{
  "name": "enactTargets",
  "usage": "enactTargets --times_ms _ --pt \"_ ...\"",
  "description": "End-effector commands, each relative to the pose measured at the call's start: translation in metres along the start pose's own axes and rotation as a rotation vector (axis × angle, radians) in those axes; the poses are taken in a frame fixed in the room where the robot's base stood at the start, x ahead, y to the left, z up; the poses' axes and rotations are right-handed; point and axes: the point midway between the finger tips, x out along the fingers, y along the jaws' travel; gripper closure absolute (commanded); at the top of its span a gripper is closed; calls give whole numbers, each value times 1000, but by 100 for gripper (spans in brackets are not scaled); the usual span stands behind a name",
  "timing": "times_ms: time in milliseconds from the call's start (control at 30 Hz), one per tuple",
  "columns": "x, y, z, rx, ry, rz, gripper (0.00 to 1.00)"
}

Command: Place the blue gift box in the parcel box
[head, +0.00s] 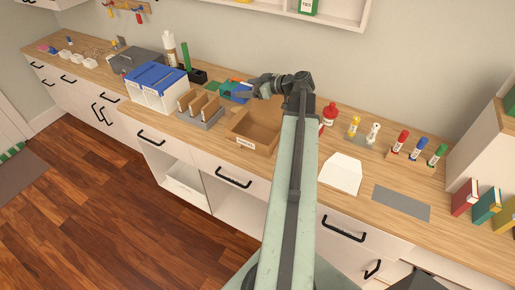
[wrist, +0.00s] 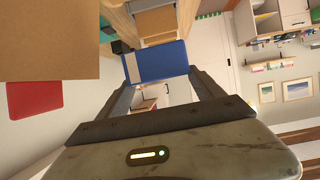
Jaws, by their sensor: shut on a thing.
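The blue gift box (head: 238,91) is between my gripper's fingers near the back of the counter. It also shows in the wrist view (wrist: 158,62), with a pale strip along one edge. My gripper (head: 246,93) is shut on it. The parcel box (head: 246,142) is an open brown carton with a white label on its front, standing on the counter. In the head view my gripper and the gift box appear at the carton's back left. My arm hides the carton's right side. Their height above the counter is hard to tell.
Left of the carton stand a grey sorter (head: 206,122) with brown dividers and a white, blue-lidded case (head: 158,88). Right are a red bottle (head: 329,114), a white envelope-shaped piece (head: 342,174) and a grey mat (head: 402,203). A wall shelf (head: 340,14) hangs above.

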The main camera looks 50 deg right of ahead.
Motion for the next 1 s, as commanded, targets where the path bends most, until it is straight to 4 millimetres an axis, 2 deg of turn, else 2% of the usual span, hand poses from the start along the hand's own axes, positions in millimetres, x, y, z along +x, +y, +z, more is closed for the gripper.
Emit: enactTargets --times_ms 33,100,200,333,567,667,833,900,1000 --pt "7 -6 38 -4 6 -17 70" --pt "7 -10 62 -8 11 -33 70" --pt "6 -11 87 -6 16 -39 70" --pt "4 -8 101 -1 19 -32 70" --pt "3 -6 104 1 19 -28 70" --pt "9 -7 118 1 19 -28 70" --pt "25 -7 153 1 19 -28 70" --pt "28 -7 161 1 19 -28 70" --pt "28 -8 160 1 19 -28 70"
